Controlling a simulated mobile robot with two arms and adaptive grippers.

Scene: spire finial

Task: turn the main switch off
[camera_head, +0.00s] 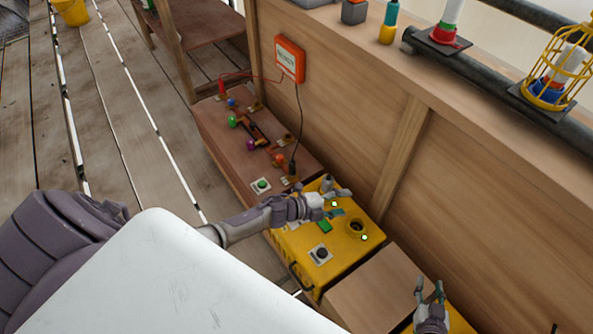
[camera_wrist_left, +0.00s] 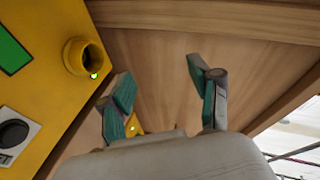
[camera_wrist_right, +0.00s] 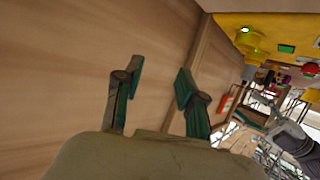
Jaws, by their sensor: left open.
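A yellow box (camera_head: 342,262) stands against the wooden wall. Its top bears a black round knob on a white plate (camera_head: 320,254), a green rectangle (camera_head: 324,226) and a round yellow collar (camera_head: 356,227). No label tells me which part is the main switch. The black knob (camera_wrist_left: 12,133) and the collar (camera_wrist_left: 82,57) also show at the left of the left wrist view. My left gripper (camera_head: 337,201) is over the far end of the box, open and empty, apart from the knob. My right gripper (camera_head: 430,292) is open and empty, right of the box.
A brown bench (camera_head: 215,125) with coloured bulbs, wires and a green button (camera_head: 261,185) adjoins the yellow box. An orange box (camera_head: 290,59) hangs on the wall. A wooden block (camera_head: 385,285) stands right of the yellow box. A ledge with a caged lamp (camera_head: 555,80) runs above.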

